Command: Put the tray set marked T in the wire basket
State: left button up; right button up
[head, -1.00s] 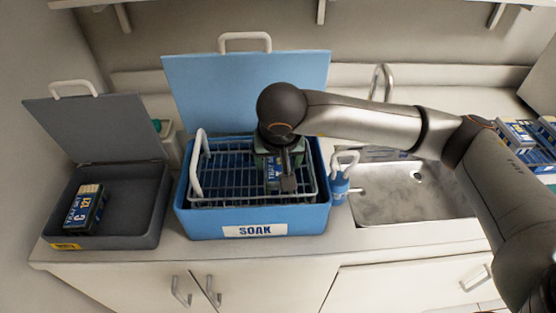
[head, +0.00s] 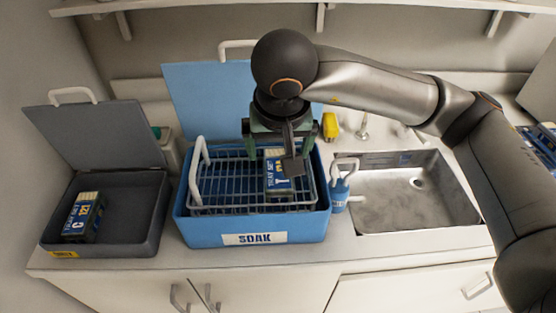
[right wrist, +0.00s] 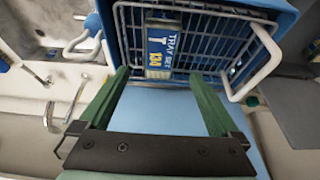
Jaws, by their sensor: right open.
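The tray set marked T (head: 279,172) sits inside the wire basket (head: 225,178), toward its right side. It also shows in the right wrist view (right wrist: 160,48), lying against the basket's wires. The wire basket stands in the blue box labelled SOAK (head: 202,231). My right gripper (head: 285,150) is above the tray set, open and apart from it. In the right wrist view its two green fingers (right wrist: 163,90) are spread wide with nothing between them. Part of the tray set is hidden by my gripper in the head view. My left gripper is not in view.
A grey box (head: 140,240) with its lid up stands at the left, holding a tray set marked C (head: 83,217). A yellow object (head: 330,125) is behind. More racks (head: 540,145) are at far right.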

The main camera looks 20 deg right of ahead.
jog(key=v, duration=0.2)
jog(key=shift+s+r, duration=0.1)
jog(key=shift+r, duration=0.2)
dwell(1.2)
